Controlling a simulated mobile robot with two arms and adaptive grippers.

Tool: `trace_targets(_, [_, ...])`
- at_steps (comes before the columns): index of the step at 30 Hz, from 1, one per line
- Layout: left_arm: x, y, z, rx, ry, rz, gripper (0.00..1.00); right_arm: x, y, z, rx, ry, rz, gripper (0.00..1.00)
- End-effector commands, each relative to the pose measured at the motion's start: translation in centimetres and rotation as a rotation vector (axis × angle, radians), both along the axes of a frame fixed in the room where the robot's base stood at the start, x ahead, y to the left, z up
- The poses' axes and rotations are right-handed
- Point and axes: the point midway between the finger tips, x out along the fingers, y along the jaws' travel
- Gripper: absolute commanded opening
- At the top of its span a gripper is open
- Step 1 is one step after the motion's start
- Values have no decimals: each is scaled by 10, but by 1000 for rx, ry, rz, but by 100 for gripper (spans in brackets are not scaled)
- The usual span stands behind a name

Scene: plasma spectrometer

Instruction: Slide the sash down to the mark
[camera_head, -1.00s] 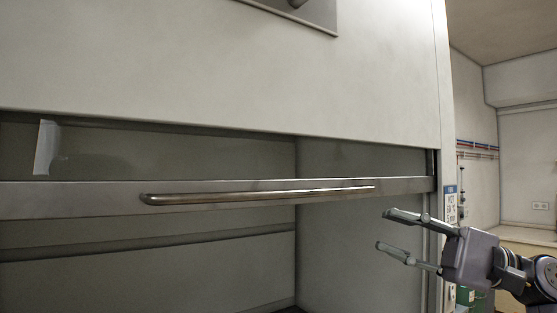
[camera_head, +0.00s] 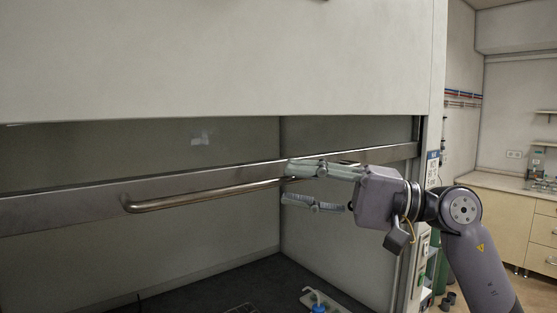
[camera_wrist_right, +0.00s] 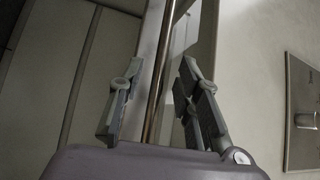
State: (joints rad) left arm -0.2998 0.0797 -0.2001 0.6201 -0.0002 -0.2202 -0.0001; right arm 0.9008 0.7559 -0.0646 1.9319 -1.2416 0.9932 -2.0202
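The sash is a glass pane with a grey metal bottom rail (camera_head: 70,204) across the hood opening. A long steel bar handle (camera_head: 200,195) runs along the rail; it also shows as a rod in the right wrist view (camera_wrist_right: 160,75). My right gripper (camera_head: 287,183) is at the handle's right part, one finger above the bar and one below. In the right wrist view the gripper (camera_wrist_right: 161,68) is open, with the rod between its fingers and gaps visible on both sides. The handle's right end is hidden behind the gripper. I cannot make out the mark clearly. My left gripper is not in view.
A label (camera_head: 432,166) is on the hood's right post. A cabinet with drawers (camera_head: 500,215) stands at the back right. The opening below the rail is otherwise largely clear.

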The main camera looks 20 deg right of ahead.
Motion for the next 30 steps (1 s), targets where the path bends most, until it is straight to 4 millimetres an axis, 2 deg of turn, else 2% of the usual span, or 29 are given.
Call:
trace_targets(1, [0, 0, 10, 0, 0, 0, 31, 3, 9, 6, -1, 0, 4, 31])
trace_targets(6, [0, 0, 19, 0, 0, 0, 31, 11, 26, 7, 1, 0, 2, 31])
trace_targets(18, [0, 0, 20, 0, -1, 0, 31, 15, 33, 5, 0, 0, 0, 31])
trace_targets(30, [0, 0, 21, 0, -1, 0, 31, 15, 32, 5, 0, 0, 0, 5])
